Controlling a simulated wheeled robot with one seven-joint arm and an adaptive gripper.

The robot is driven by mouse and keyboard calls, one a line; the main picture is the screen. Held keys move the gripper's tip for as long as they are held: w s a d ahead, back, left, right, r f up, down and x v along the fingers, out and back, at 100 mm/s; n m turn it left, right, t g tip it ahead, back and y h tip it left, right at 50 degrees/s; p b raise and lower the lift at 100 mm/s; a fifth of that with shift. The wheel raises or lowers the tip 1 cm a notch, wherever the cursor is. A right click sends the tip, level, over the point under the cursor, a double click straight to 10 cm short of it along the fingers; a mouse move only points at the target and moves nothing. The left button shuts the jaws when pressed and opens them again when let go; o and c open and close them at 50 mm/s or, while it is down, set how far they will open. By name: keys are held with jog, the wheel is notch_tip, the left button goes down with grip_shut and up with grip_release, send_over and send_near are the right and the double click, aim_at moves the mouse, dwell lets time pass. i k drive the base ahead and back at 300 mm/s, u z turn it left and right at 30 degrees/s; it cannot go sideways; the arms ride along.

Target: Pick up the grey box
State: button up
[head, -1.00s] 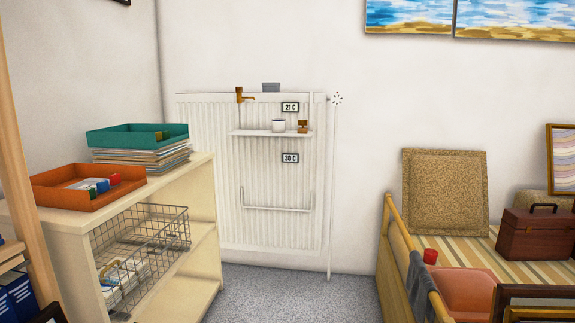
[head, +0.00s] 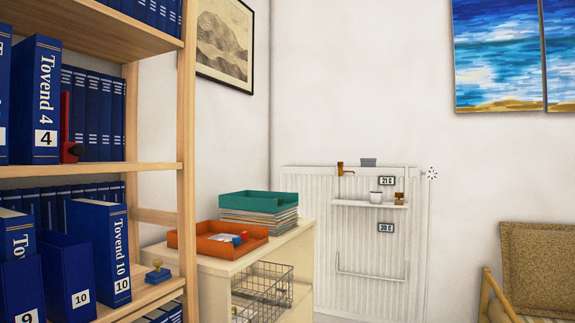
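A small grey box (head: 368,162) sits on the top edge of the white radiator (head: 320,230), against the wall, right of centre in the head view. It is small and far off. A brass-coloured item (head: 341,169) stands on the radiator's top edge to its left. My gripper does not show in the head view.
A wooden shelf (head: 188,120) with blue binders fills the left. A wooden-framed seat (head: 497,290) stands at the lower right.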

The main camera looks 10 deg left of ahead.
aim_at(369, 163)
jog(key=z, duration=0.25)
jog(key=i, duration=2.65)
jog(key=u, duration=0.4)
